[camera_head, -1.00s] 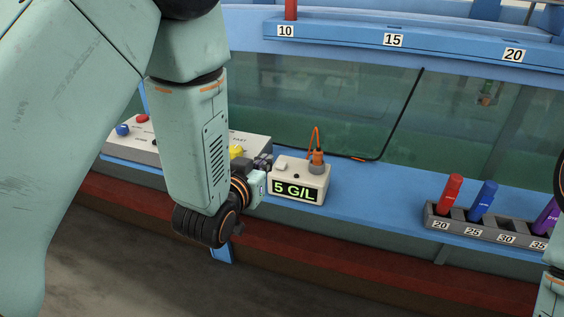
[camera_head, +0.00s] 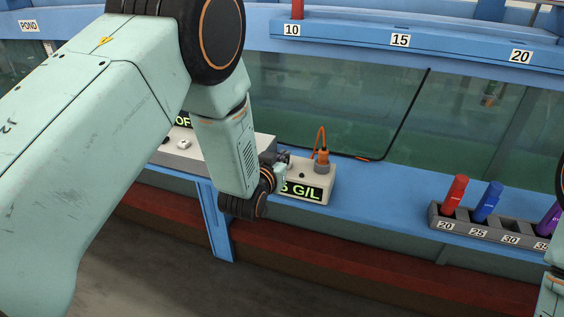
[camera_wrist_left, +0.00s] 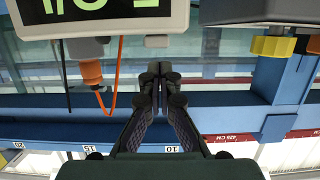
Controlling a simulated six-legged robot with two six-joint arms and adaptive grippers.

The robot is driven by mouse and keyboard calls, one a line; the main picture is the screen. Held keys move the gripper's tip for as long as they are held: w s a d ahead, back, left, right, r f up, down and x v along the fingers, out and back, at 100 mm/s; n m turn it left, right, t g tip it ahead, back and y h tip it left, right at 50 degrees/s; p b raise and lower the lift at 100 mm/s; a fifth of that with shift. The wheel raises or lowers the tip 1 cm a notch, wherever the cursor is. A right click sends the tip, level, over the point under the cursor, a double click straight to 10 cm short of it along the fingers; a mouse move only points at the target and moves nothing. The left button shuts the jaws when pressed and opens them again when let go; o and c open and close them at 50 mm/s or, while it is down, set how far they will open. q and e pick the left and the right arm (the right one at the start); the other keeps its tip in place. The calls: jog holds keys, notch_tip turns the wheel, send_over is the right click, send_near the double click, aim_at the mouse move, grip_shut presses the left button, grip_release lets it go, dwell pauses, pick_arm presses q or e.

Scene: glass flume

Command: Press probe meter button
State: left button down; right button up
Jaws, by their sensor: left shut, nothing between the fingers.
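The probe meter (camera_head: 316,172) is a pale box on the blue ledge. Its green display, partly covered by my left gripper, reads "5 G/L". An orange plug with a cable (camera_head: 322,155) stands on its top. My left gripper (camera_head: 283,158) is shut and empty at the meter's left top side, hiding the button there. In the left wrist view the meter (camera_wrist_left: 180,14) hangs upside down at the upper left, and a small pale button (camera_wrist_left: 157,41) juts from it near the shut fingertips (camera_wrist_left: 156,70). My right gripper is out of view.
A pale control box (camera_head: 183,147), mostly behind my left arm, stands left of the meter; its yellow knob (camera_wrist_left: 272,45) shows in the wrist view. A grey rack (camera_head: 470,222) with red, blue and purple tubes sits at right. Glass rises behind the ledge.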

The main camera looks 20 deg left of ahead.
pick_arm(q)
jog(key=shift+w+d+f, duration=0.1)
jog(key=shift+d+f, duration=0.05)
jog(key=shift+f, duration=0.45)
jog(key=shift+f, duration=0.1)
